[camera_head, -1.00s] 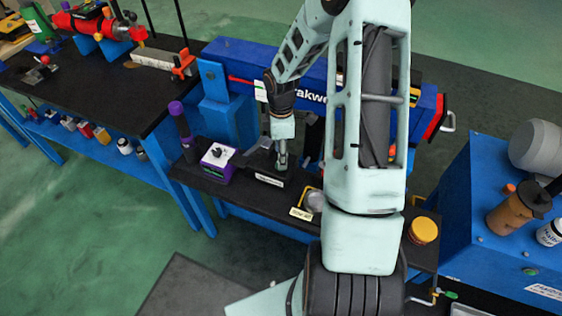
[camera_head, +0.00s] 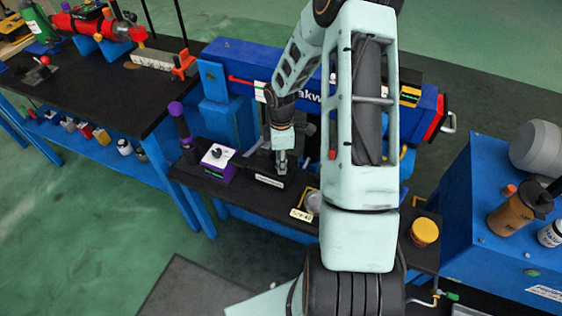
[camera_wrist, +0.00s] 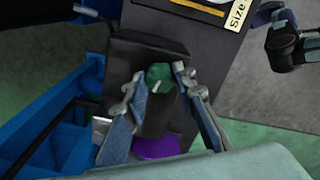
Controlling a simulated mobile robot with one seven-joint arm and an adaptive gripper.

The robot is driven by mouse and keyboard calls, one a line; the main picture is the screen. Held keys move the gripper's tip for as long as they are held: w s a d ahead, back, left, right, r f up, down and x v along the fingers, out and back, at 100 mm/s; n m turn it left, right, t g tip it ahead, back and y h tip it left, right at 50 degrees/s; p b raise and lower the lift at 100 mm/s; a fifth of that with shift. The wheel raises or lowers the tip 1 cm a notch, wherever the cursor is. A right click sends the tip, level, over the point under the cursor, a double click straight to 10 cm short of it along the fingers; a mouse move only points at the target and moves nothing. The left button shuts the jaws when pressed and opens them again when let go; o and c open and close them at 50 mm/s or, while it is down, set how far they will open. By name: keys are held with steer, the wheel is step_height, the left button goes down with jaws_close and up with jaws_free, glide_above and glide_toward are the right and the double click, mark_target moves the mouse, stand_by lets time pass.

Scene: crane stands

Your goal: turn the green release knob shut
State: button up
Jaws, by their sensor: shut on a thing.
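The green release knob (camera_wrist: 158,74) sits on a black block (camera_wrist: 136,58) in the wrist view, with a short pale mark on its near side. My gripper (camera_wrist: 158,73) has one fingertip at each side of the knob and is shut on it. In the head view my gripper (camera_head: 282,168) points down at the labelled black block (camera_head: 268,182) on the bench. The knob itself is hidden there by the fingers.
A purple box (camera_head: 217,172) with a black dial stands just left of the block. A purple-topped post (camera_head: 176,109) is behind it. A yellow-lidded jar (camera_head: 424,232) stands at the bench's right end. A blue machine beam (camera_head: 237,55) runs behind my arm.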

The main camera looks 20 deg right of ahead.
stand_by(0.3)
steer(key=m+b, duration=0.1)
steer(key=m, duration=0.3)
steer(key=shift+w, duration=0.1)
steer(key=m+b, duration=0.1)
steer(key=m, duration=0.2)
steer(key=shift+m, duration=0.3)
steer(key=m+b, duration=0.1)
steer(key=m, duration=0.2)
steer(key=shift+m, duration=0.3)
steer(key=shift+m+b, duration=0.5)
steer(key=shift+m, duration=1.3)
steer(key=o, duration=1.2)
steer(key=shift+c, duration=0.2)
step_height(320, 180, up, 12)
